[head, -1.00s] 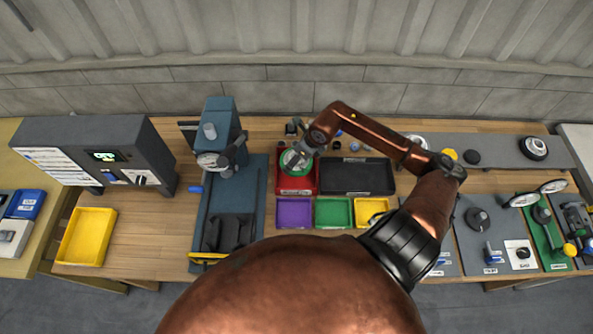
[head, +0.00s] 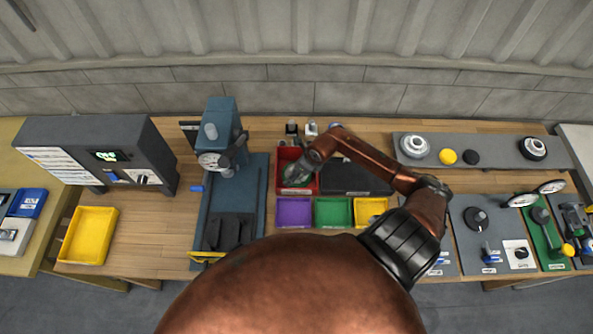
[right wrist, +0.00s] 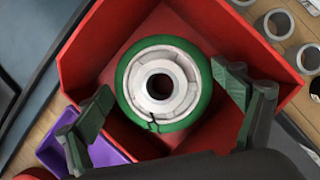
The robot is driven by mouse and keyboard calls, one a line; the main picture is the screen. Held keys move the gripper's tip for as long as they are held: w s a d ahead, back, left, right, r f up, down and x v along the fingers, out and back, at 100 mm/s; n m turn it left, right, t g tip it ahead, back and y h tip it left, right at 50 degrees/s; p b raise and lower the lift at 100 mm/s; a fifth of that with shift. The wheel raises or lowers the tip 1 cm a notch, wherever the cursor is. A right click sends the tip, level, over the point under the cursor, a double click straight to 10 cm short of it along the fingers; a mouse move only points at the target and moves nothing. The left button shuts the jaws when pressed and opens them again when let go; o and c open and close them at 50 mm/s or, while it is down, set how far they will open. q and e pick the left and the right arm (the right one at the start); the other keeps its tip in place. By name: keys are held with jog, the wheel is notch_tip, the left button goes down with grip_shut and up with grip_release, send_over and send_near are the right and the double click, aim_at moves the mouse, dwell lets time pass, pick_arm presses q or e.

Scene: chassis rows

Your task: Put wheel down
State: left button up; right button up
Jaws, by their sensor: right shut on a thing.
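The wheel (right wrist: 200,92) has a green tread and a pale metal hub with a dark centre hole. A dark jagged crack runs through its hub at the lower edge. My right gripper (right wrist: 165,108) is shut on it, with a finger at each side. The wheel is within the walls of the red bin (right wrist: 88,52); I cannot tell whether it touches the floor. In the head view the wheel (head: 290,183) is partly hidden by my right gripper (head: 297,174), over the red bin (head: 312,188). My left gripper is not in view.
A black tray (head: 350,178) adjoins the red bin on the right. Purple (head: 294,212), green (head: 332,212) and yellow (head: 368,211) bins stand in front. A blue press (head: 226,140) stands to the left. Grey rings (right wrist: 278,24) lie beside the red bin.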

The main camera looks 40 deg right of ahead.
jog(key=o, duration=1.4)
jog(key=shift+r, duration=0.15)
jog(key=b+v, duration=0.1)
jog(key=v, duration=1.1)
jog(key=shift+d, duration=0.1)
